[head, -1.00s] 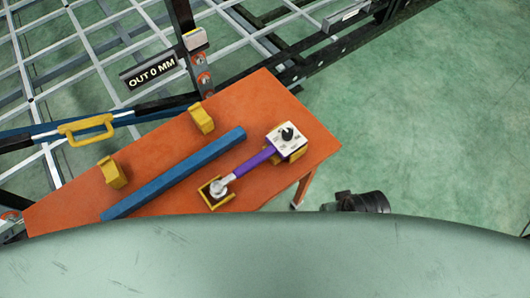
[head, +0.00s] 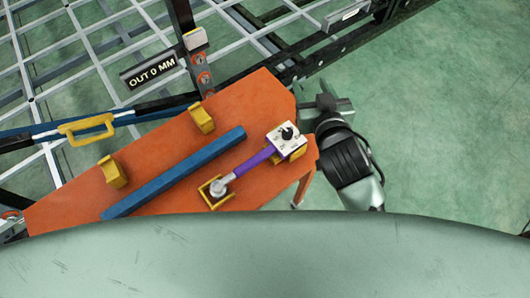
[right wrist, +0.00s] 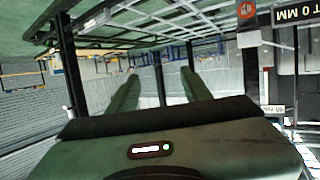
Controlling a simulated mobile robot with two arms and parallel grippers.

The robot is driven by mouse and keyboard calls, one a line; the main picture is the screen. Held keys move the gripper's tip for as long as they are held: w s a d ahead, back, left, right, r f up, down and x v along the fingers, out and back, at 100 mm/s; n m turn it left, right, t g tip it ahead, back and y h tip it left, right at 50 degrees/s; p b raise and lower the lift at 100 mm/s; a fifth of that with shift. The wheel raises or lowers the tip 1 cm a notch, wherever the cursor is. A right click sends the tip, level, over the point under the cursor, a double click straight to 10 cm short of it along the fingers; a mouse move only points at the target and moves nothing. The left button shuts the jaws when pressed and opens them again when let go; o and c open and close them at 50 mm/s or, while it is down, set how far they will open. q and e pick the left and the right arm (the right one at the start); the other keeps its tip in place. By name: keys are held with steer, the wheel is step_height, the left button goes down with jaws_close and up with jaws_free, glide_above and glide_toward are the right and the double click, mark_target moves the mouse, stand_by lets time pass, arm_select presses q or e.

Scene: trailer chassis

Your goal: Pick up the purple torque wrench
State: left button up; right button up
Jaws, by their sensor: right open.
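The purple torque wrench (head: 255,161) lies on the orange table (head: 250,97) in the head view. Its silver end sits in a yellow cradle (head: 214,201) and its white dial head (head: 287,137) rests over another yellow cradle. My right gripper (head: 322,100) is beside the table's right edge, to the right of the dial head and apart from the wrench. In the right wrist view its two green fingers (right wrist: 160,92) are spread with nothing between them. The wrench does not show in that view. My left gripper is not in view.
A blue bar (head: 175,172) lies beside the wrench, with yellow blocks (head: 201,118) behind it. A black post with a sign reading OUT 0 MM (head: 149,71) and the chassis frame stand behind the table. Green floor (head: 430,130) is clear at right.

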steer(key=a+r+n+t+y, duration=0.2)
steer(key=a+r+n+y, duration=0.7)
steer(key=a+r+y, duration=0.55)
steer(key=s+a+f+n+g+y, duration=0.1)
steer(key=s+a+n+g+y, duration=0.4)
steer(key=a+n+g, duration=0.6)
steer(key=n+g+h, duration=0.4)
steer(key=g+h, duration=0.4)
steer(key=h, duration=1)
glide_above(266, 152)
steer(key=w+d, duration=0.1)
steer(key=d, duration=0.1)
steer(key=shift+y, duration=0.25)
steer(key=f, duration=2.5)
steer(key=shift+w+a+f, duration=0.1)
steer(key=shift+a+f, duration=0.15)
steer(key=shift+d+f, duration=0.2)
steer(key=shift+f, duration=0.05)
steer(key=p+x, duration=0.2)
steer(key=x, duration=0.4)
steer(key=shift+a+f+p, duration=0.15)
steer(key=shift+f+p, duration=0.05)
steer(key=shift+p, duration=0.1)
steer(key=shift+a+f, duration=0.1)
steer(key=shift+f, duration=0.35)
steer(key=c, duration=1)
steer(key=shift+r, duration=0.1)
jaws_close()
